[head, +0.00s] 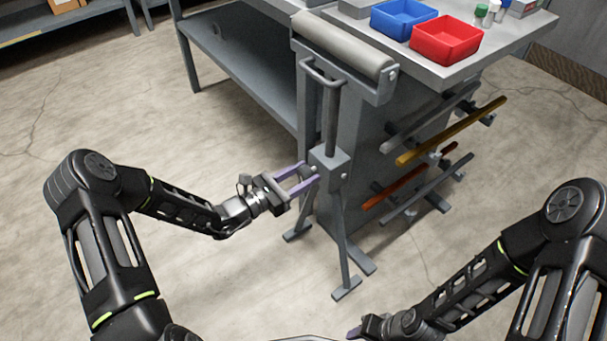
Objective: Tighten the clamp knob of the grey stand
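The grey stand (331,122) is upright beside the workbench, with a roller (345,45) across its top and splayed feet on the floor. The clamp knob (307,172) is a small dark knob on the left side of the stand's collar block (330,168). My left gripper (302,177) is at the collar, its two purple fingers lying on either side of the knob. Whether the fingers touch the knob I cannot tell. My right gripper (354,332) is low at the bottom edge, mostly hidden, well away from the stand.
The workbench (500,50) carries a blue bin (403,18), a red bin (445,40) and small bottles. Coloured bars (450,131) stick out from a rack to the right of the stand. A lower grey table (240,60) stands behind. The floor at left is clear.

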